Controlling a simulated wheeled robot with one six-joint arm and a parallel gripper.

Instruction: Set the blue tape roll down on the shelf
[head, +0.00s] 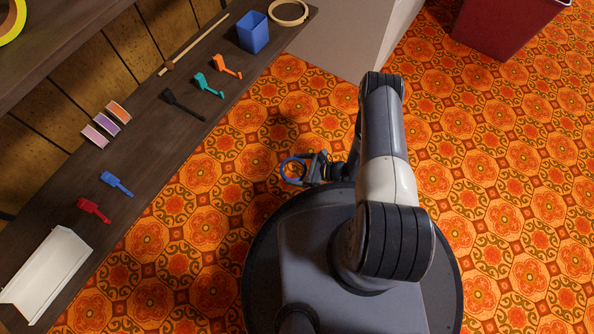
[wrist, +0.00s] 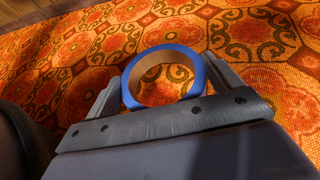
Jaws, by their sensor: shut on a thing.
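The blue tape roll (wrist: 204,76) is a blue ring with a tan inner core, and it sits between the two fingers of my gripper (wrist: 165,84) in the wrist view. In the head view the roll (head: 284,166) shows as a thin blue ring at the end of my gripper (head: 300,170). My gripper is shut on it and holds it over the patterned floor, beside my round base. The long dark wooden shelf (head: 140,165) runs diagonally along the left of the head view, apart from the roll.
On the shelf lie a white angled piece (head: 48,272), red (head: 94,210), blue (head: 117,184), black (head: 183,104), teal (head: 208,85) and orange (head: 227,67) small tools, spools (head: 106,124), a blue cup (head: 253,33) and a hoop (head: 289,12). Bare shelf shows between the spools and black tool.

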